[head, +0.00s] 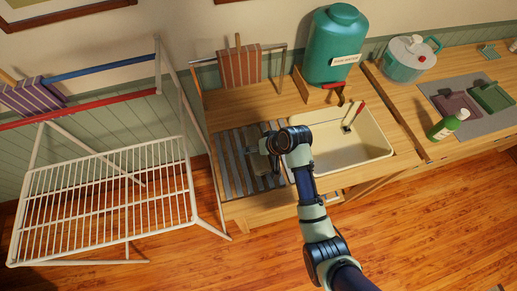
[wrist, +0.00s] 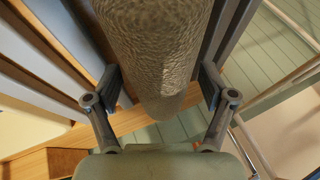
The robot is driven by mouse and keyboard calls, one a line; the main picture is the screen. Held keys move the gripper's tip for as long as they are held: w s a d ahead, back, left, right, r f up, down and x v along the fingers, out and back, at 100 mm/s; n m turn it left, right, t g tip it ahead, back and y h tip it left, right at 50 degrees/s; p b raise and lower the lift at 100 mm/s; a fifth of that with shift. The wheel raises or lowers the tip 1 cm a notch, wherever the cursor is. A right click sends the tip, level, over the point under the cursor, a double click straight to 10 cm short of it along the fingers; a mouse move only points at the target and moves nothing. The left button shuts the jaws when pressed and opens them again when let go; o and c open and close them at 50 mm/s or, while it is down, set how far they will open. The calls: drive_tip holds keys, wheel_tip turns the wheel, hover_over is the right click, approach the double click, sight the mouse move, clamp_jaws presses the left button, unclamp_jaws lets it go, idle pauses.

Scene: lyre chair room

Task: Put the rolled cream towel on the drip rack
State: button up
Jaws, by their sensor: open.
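The rolled cream towel (wrist: 155,50) fills the upper middle of the wrist view, in shade, as a thick textured roll. My gripper (wrist: 158,85) is open, with one finger on each side of the towel and a small gap visible at each. Grey slats of the drip rack (wrist: 232,35) show on both sides of the roll; its underside contact is hidden. In the head view, the slatted drip rack (head: 227,165) is set in the counter left of the sink, and my gripper (head: 264,148) is low over it.
The cream sink (head: 350,150), with a red-handled item at its back, lies right of the rack. A green dispenser (head: 337,50) stands behind. A white wire airer (head: 100,200) stands to the left. A green bottle (head: 448,124) and pot (head: 408,60) are further right.

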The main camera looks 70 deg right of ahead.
drive_tip(key=p+v, duration=0.2)
drive_tip(key=v, duration=1)
drive_tip(key=shift+r+p, duration=0.2)
drive_tip(key=shift+p, duration=0.15)
drive_tip(key=w+a+r+n+t, duration=0.1)
drive_tip(key=w+a+r+n, duration=0.35)
drive_tip(key=w+a, duration=0.6)
drive_tip(key=w+a+r+n+t, duration=0.2)
drive_tip(key=a+r, duration=0.2)
drive_tip(key=a, duration=0.4)
drive_tip(key=w+a+r+n+t+y, duration=0.1)
drive_tip(key=w+a+r+n+t, duration=0.1)
drive_tip(key=a, duration=0.7)
drive_tip(key=w+a+r+n+t, duration=0.1)
drive_tip(key=w+a+r+n, duration=0.1)
drive_tip(key=a+r, duration=0.4)
drive_tip(key=a+n, duration=0.1)
drive_tip(key=a, duration=0.2)
drive_tip(key=shift+r+n+t, duration=0.35)
drive_tip(key=shift+r+t, duration=0.05)
